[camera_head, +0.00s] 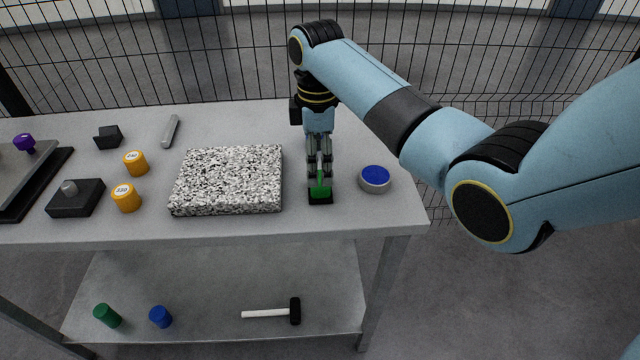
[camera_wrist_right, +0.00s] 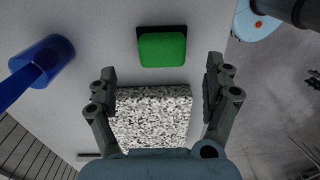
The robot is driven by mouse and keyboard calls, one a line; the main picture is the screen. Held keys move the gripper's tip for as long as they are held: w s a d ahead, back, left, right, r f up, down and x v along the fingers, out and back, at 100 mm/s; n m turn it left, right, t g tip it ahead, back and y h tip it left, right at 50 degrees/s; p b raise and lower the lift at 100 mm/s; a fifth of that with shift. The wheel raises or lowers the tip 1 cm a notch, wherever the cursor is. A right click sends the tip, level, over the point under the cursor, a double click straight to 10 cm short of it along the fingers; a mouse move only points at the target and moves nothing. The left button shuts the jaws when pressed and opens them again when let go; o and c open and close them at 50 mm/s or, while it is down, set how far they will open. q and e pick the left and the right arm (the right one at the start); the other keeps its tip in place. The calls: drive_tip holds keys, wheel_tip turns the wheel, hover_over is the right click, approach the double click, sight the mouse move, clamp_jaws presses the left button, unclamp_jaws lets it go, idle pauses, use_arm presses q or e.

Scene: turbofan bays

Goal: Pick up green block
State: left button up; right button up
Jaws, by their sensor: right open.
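The green block (camera_head: 320,189) sits on a black base near the front edge of the grey table, right of the speckled slab. In the right wrist view the green block (camera_wrist_right: 162,46) shows its whole top, ahead of the fingers and roughly centred between their lines. My right gripper (camera_head: 319,172) points down over the block and hides part of it. In the wrist view the right gripper (camera_wrist_right: 162,82) has its fingers wide apart with nothing between them touching. My left gripper is in neither view.
The speckled slab (camera_head: 228,180) lies close left of the gripper. A round blue-topped piece (camera_head: 374,179) stands just right. Orange weights (camera_head: 126,198) and black fixtures are further left. A blue object (camera_wrist_right: 38,62) shows in the wrist view. A mesh fence (camera_head: 220,60) stands behind the table.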

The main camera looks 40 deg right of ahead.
sight(320, 177)
drive_tip(key=f, duration=0.5)
drive_tip(key=shift+s+f+p, duration=0.25)
drive_tip(key=shift+p, duration=0.15)
drive_tip(key=c, duration=1.3)
drive_tip(key=shift+r, duration=0.1)
drive_tip(key=shift+d+r, duration=0.1)
drive_tip(key=shift+r, duration=0.5)
drive_tip(key=r, duration=0.3)
drive_tip(key=shift+s, duration=0.2)
drive_tip(key=s+a+r, duration=0.3)
drive_tip(key=s+r, duration=0.3)
drive_tip(key=s, duration=0.4)
drive_tip(key=shift+s+r, duration=0.35)
drive_tip(key=shift+s, duration=0.05)
